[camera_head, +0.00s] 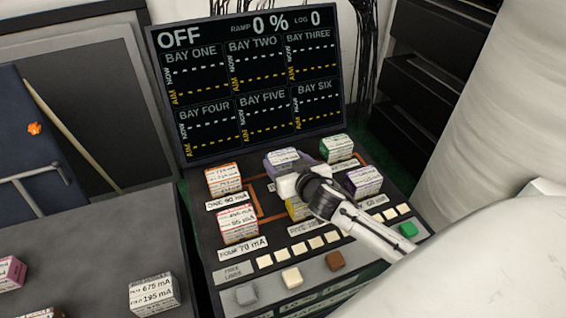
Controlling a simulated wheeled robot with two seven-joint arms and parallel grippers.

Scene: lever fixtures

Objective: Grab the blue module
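The module that looks blue to lavender (288,160) sits at the back middle of the console, in the bay two place. Its front is partly hidden by my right gripper. My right gripper (284,185) reaches in from the right, just in front of this module and over the yellow module (297,208). I cannot tell whether it touches either one, or whether its fingers are open. A purple-striped module (364,182) stands to its right. My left gripper is not in view.
Orange-red modules (223,178) stand on the left of the console and a green one (337,147) at the back right. A dark display (247,85) rises behind. Buttons (291,277) line the front. Loose modules (154,293) lie on the left table.

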